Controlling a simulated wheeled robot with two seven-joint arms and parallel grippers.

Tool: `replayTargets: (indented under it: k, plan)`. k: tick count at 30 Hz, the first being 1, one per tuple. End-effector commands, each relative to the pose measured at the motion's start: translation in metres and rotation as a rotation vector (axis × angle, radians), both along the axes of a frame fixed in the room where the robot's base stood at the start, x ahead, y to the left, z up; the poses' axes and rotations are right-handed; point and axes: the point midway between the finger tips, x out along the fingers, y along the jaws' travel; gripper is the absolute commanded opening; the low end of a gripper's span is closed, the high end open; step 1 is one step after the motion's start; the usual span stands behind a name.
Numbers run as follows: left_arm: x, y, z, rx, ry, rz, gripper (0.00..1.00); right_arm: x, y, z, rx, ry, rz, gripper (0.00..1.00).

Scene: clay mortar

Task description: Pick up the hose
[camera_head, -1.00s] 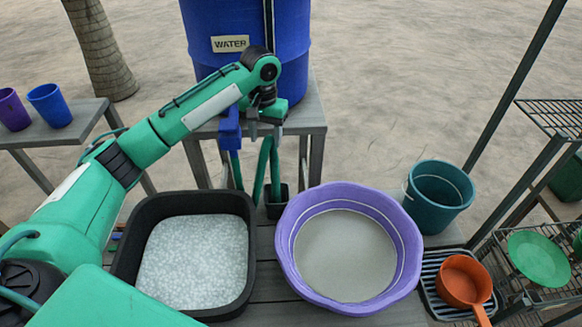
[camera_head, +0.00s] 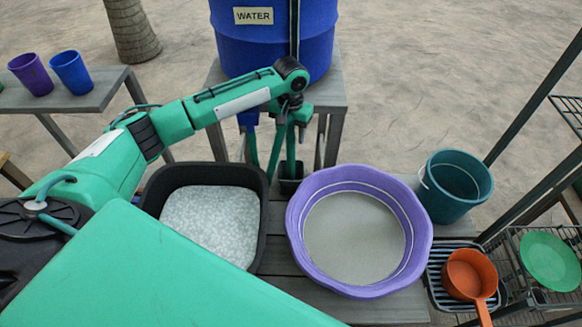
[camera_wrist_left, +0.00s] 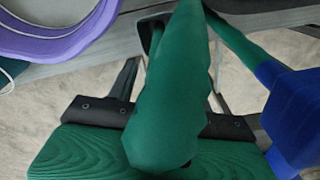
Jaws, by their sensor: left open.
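The green hose (camera_head: 276,150) hangs in a loop below the blue water barrel (camera_head: 268,45) and ends near a small black holder (camera_head: 290,178). In the left wrist view the hose (camera_wrist_left: 172,95) runs large down the middle, in front of the lens. My left gripper (camera_head: 292,122) is at the upper part of the hose, in front of the barrel's stand. Its jaws are open, with wide green pads on either side of the hose in the wrist view. I cannot tell whether they touch it. My right gripper is not in view.
A black tub (camera_head: 260,190) of pale wet material and a purple basin (camera_head: 427,240) stand on the near table. A teal bucket (camera_head: 452,190) and an orange pan (camera_head: 468,275) are to the right. A blue tap part (camera_wrist_left: 295,110) is close beside the hose.

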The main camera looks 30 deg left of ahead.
Motion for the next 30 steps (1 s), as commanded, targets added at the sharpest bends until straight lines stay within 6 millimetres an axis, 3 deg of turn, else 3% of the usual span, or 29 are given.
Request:
replayTargets:
  k: [2, 7, 15, 22, 30]
  plan:
    - [-0.003, -0.002, -0.010, 0.001, 0.005, 0.000, 0.51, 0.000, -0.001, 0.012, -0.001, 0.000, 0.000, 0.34]
    - [-0.003, -0.002, -0.032, 0.001, 0.002, -0.001, 0.51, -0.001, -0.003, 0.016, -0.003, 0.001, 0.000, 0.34]
    - [-0.002, -0.002, -0.037, 0.000, -0.001, -0.001, 0.51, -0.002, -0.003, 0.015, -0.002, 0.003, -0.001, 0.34]
    - [-0.002, -0.002, -0.036, 0.000, 0.000, -0.001, 0.08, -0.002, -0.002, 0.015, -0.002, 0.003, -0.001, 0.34]
    - [-0.002, -0.002, -0.035, 0.000, -0.001, 0.000, 0.07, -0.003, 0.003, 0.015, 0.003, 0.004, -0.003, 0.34]
